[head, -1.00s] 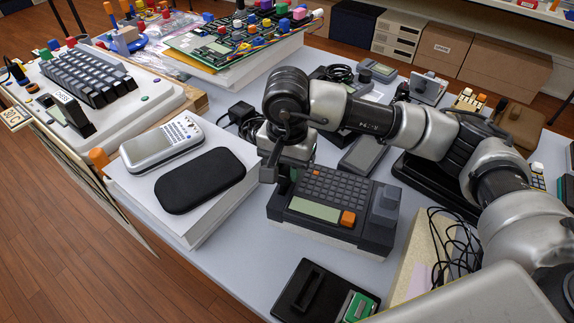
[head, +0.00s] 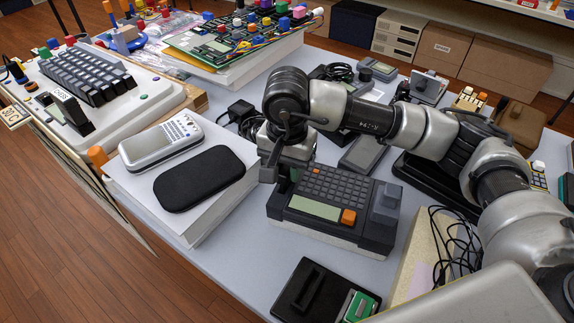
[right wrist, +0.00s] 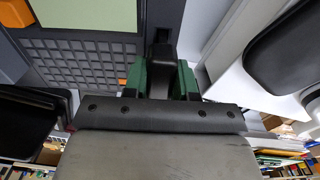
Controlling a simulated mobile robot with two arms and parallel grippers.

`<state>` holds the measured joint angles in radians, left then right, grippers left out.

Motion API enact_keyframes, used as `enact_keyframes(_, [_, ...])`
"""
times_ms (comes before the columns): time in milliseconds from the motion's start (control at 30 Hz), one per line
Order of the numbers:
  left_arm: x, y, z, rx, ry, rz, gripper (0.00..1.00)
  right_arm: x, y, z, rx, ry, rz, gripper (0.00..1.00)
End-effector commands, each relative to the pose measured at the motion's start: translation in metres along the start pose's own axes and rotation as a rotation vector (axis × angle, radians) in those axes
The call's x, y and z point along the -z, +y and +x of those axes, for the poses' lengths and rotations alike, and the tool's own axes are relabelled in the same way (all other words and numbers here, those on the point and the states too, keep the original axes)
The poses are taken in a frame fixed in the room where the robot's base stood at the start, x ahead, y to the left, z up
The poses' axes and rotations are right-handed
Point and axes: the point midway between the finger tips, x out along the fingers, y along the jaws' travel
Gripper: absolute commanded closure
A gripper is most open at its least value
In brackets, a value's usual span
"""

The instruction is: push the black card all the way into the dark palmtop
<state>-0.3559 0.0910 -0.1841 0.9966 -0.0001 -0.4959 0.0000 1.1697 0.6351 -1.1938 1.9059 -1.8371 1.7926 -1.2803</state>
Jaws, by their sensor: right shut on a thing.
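The dark palmtop (head: 333,214) lies on the grey table in the head view, with its keys, pale green screen and orange button facing up. It also shows in the right wrist view (right wrist: 80,62). My right gripper (head: 282,182) is at the palmtop's left end in the head view. In the right wrist view its green fingers (right wrist: 163,78) are shut on the black card (right wrist: 162,62), beside the palmtop's edge. The card's far end meets a dark part there; I cannot tell how deep it sits. In the head view the card is hidden by my gripper. My left gripper is out of view.
A white box (head: 222,208) with a silver handheld (head: 160,143) and a black pouch (head: 200,179) stands close on the left. A tan block with black cable (head: 455,240) is at the right. My right arm spans the back.

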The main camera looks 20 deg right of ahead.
Motion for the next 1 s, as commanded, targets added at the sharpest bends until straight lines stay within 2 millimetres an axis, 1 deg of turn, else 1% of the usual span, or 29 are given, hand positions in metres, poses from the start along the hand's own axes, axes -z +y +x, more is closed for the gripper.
enact_keyframes(300, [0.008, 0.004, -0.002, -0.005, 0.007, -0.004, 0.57, 0.0, 0.0, 0.003, -0.001, -0.001, 0.0, 1.0])
enact_keyframes(333, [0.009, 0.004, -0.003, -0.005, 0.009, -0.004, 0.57, 0.0, 0.0, 0.002, -0.001, -0.001, 0.0, 0.69])
enact_keyframes(500, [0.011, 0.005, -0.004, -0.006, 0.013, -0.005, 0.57, 0.0, 0.0, 0.002, -0.001, -0.001, 0.0, 0.44])
enact_keyframes(733, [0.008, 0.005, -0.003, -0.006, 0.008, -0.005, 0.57, 0.0, 0.0, 0.002, 0.0, 0.0, 0.0, 0.44])
enact_keyframes(833, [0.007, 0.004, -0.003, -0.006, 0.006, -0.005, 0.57, 0.0, 0.0, -0.002, 0.0, 0.001, 0.0, 0.44])
enact_keyframes(933, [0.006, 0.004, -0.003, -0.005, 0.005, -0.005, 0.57, 0.0, -0.001, -0.014, 0.002, 0.002, -0.001, 0.44])
enact_keyframes(1000, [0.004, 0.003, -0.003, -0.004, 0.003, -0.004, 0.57, 0.001, -0.001, -0.027, 0.003, 0.003, -0.001, 0.44])
